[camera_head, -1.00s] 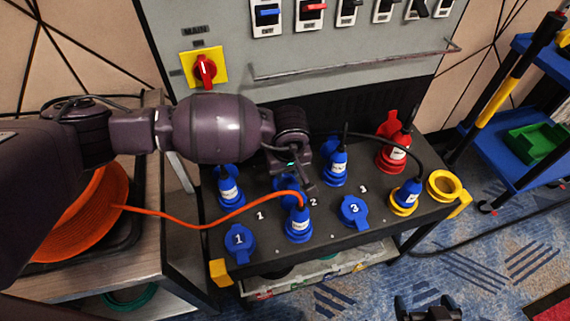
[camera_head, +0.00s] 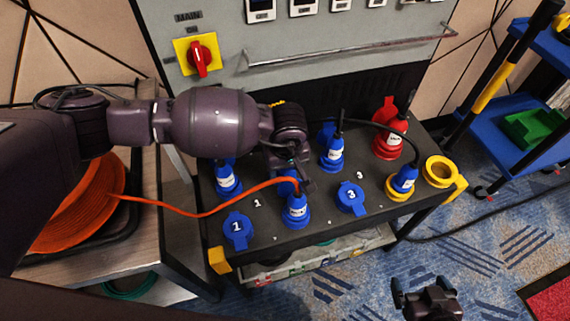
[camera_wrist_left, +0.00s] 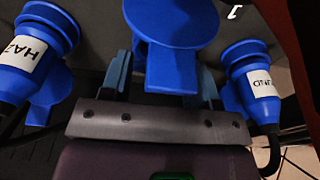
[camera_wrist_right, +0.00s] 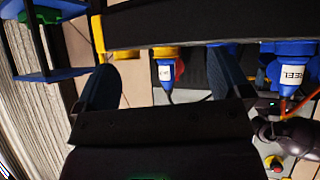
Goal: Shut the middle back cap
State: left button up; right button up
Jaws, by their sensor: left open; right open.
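The middle back cap (camera_wrist_left: 172,22) is a blue disc with a lug in the left wrist view. The lug lies between the two fingers of my left gripper (camera_wrist_left: 164,82), which is open. I cannot tell whether the cap lies fully flat. In the head view my left gripper (camera_head: 303,184) is low over the middle of the black socket box (camera_head: 258,222) and hides most of that socket. Blue plugs (camera_head: 228,182) (camera_head: 333,152) stand in the back sockets on either side. My right gripper (camera_head: 430,296) is open and empty, low in front of the box.
A blue plug (camera_head: 295,212) with an orange cable (camera_head: 200,213) stands just in front of my left gripper. Front caps 1 (camera_head: 237,228) and 3 (camera_head: 351,196) look shut. A grey panel rises behind.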

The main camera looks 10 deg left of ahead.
pick_arm(q)
jog(key=shift+r, duration=0.6)
notch_tip(320, 180, up, 10)
jog(key=s+p, duration=0.1)
jog(key=p, duration=0.1)
jog(key=shift+s+d+f, duration=0.15)
jog(key=shift+d+f, duration=0.05)
jog(key=shift+d, duration=0.05)
